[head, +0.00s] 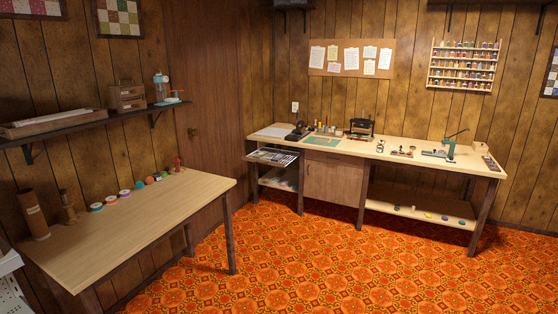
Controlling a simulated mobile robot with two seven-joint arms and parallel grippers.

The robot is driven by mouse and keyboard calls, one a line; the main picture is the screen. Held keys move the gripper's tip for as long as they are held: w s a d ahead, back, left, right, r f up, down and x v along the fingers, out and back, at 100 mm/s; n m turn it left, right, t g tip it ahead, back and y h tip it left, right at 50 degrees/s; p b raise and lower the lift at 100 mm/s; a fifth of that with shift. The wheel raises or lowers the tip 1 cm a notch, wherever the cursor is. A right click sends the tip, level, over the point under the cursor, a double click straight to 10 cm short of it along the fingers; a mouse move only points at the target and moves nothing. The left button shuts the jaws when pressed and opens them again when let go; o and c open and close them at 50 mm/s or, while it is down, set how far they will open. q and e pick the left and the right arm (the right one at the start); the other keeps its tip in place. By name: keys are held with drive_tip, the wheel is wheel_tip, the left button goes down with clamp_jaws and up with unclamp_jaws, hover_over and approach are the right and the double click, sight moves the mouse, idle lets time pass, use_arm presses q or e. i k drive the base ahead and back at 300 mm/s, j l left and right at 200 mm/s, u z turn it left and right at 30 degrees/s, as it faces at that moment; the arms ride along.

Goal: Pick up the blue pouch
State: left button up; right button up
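I cannot pick out a blue pouch for sure in the head view. Several small coloured items (428,215) lie on the low shelf under the right part of the far bench; they are too small to identify. Small, faint bluish items (286,184) lie on the low shelf at the bench's left end, also too small to tell. Neither of my grippers shows.
A wooden table (150,228) at left holds tape rolls and a brown cylinder (33,214). The long bench (405,143) along the far wall carries tools; an open drawer (272,157) juts out at its left. The patterned orange floor (310,265) between is clear.

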sight(274, 159)
drive_tip(key=i+z, duration=0.1)
drive_tip(key=i, duration=5.45)
drive_tip(key=i+l+u, duration=0.1)
drive_tip(key=u, duration=0.35)
